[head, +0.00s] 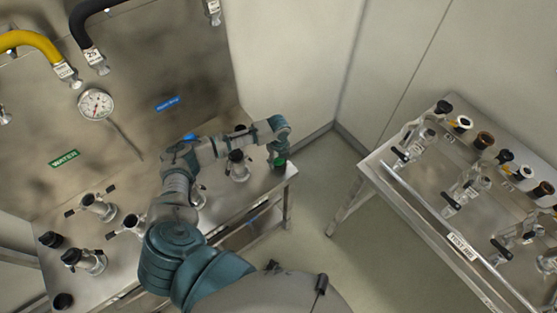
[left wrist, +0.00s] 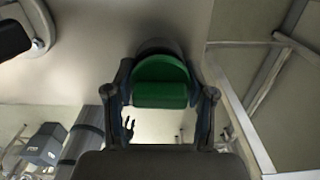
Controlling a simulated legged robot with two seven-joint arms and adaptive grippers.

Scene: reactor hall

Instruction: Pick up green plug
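The green plug (head: 281,161) is at the right end of the metal bench (head: 262,187) in the head view. In the left wrist view the green plug (left wrist: 160,84) is in the middle, with a dark rounded part behind it. My left gripper (head: 280,148) is right over the plug in the head view. In the left wrist view the fingers of my left gripper (left wrist: 161,75) stand on both sides of the plug. They look open around it, with narrow gaps; contact is not clear. My right gripper is not in view.
Metal valves with dark handles (head: 97,206) stand along the bench. A second table (head: 403,205) with valves and several coloured caps is at the right. A steel panel with a gauge (head: 96,104) and hoses is behind. Floor (head: 318,200) shows between the tables.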

